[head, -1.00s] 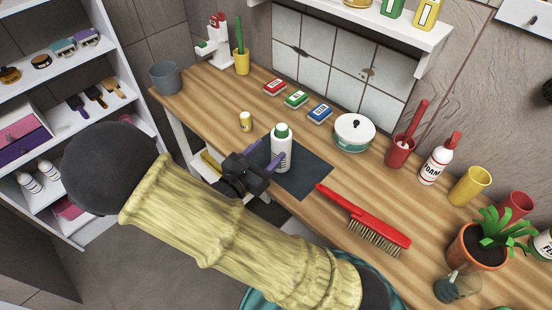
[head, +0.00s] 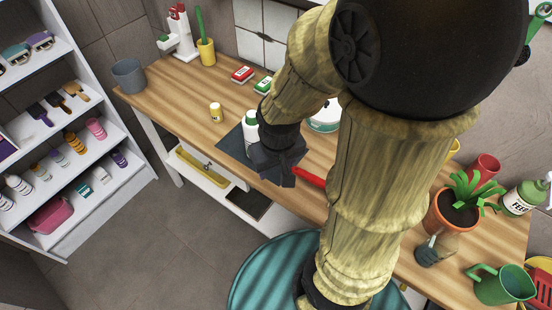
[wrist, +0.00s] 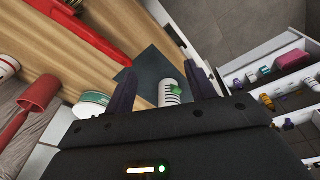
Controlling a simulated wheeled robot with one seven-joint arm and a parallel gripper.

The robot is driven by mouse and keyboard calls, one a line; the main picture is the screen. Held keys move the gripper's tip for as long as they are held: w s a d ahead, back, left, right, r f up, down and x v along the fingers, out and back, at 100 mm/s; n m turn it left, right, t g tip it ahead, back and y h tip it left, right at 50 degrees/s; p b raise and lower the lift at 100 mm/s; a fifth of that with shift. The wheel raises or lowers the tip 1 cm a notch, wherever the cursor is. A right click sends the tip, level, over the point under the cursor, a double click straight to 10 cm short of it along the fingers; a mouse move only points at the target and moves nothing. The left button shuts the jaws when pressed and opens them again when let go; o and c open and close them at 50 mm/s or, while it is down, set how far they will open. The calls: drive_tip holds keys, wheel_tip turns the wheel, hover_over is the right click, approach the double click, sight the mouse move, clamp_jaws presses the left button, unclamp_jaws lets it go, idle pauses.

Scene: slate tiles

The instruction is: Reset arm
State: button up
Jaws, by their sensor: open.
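My gripper (head: 283,168) is over the front edge of the workbench in the head view, close to the white bottle with a green cap (head: 250,132). In the wrist view my gripper (wrist: 165,88) has its two dark fingers spread wide apart with nothing held. The bottle (wrist: 173,96) shows beyond and between the fingers in that view, apart from them. It stands upright on the dark mat (head: 233,141). My forearm and gripper hide part of the mat and part of the bottle in the head view.
The wooden workbench (head: 180,105) carries a small yellow container (head: 216,113), sponge boxes and a potted plant (head: 463,210). A red brush (wrist: 85,30) lies near my gripper. A white shelf (head: 95,190) stands left. Floor between shelf and bench is clear.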

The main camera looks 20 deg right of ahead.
drive_tip(key=shift+w+d+r+m+t, duration=0.2)
drive_tip(key=shift+w+r+m+t, duration=0.1)
drive_tip(key=shift+w+r+m, duration=0.15)
drive_tip(key=shift+r, duration=0.1)
drive_tip(key=w+p+v, duration=0.1)
drive_tip(key=p+v, duration=0.6)
drive_tip(key=p, duration=0.1)
drive_tip(key=shift+w+r, duration=0.25)
drive_tip(key=shift+r, duration=0.25)
drive_tip(key=c, duration=0.4)
drive_tip(key=shift+w, duration=0.15)
